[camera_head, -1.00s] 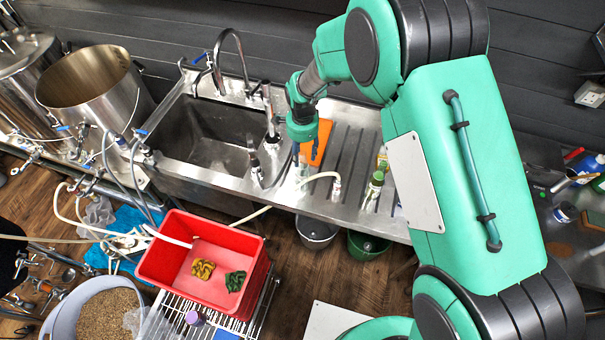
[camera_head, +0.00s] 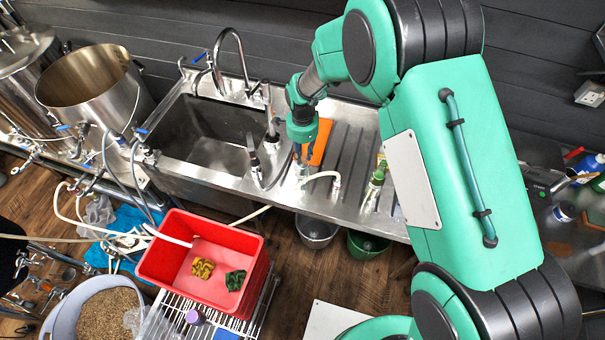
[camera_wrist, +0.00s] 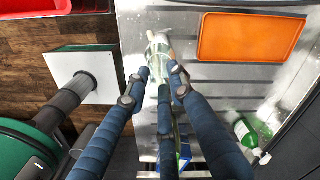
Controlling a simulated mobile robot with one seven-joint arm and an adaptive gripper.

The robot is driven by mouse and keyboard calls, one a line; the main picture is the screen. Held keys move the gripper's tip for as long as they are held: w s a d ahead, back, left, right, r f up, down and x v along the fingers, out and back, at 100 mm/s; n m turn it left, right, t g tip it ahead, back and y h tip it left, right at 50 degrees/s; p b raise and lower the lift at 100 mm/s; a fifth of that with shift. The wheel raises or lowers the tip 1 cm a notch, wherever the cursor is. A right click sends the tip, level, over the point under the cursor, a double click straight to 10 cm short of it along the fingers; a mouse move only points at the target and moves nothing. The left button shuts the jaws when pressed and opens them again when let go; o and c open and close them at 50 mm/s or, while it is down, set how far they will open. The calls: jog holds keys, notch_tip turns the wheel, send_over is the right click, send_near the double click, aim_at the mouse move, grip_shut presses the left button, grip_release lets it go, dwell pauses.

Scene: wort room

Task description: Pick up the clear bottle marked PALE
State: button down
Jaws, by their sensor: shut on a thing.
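In the wrist view, a clear bottle (camera_wrist: 158,48) stands out between my blue gripper fingers. My gripper (camera_wrist: 160,72) is shut on it, with fingertips at both sides of the bottle. I cannot read any mark on it. In the head view, my gripper (camera_head: 302,158) is low over the steel drainboard, beside the sink.
An orange tray (camera_wrist: 250,37) lies close to the bottle on the drainboard (camera_head: 345,165). A green bottle (camera_head: 374,187) stands to the right. The sink (camera_head: 205,135) is left. A red crate (camera_head: 160,262) is in front.

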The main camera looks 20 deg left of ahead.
jog(key=shift+r, duration=0.15)
jog(key=shift+r, duration=0.5)
notch_tip(320, 180, up, 2)
jog(key=shift+r+b, duration=0.1)
jog(key=shift+b, duration=0.25)
jog(key=s+d+r+b, duration=0.1)
jog(key=s+d, duration=0.8)
jog(key=s, duration=0.4)
jog(key=shift+r+b, duration=0.25)
jog(key=shift+b, duration=0.05)
jog(key=shift+s, duration=0.1)
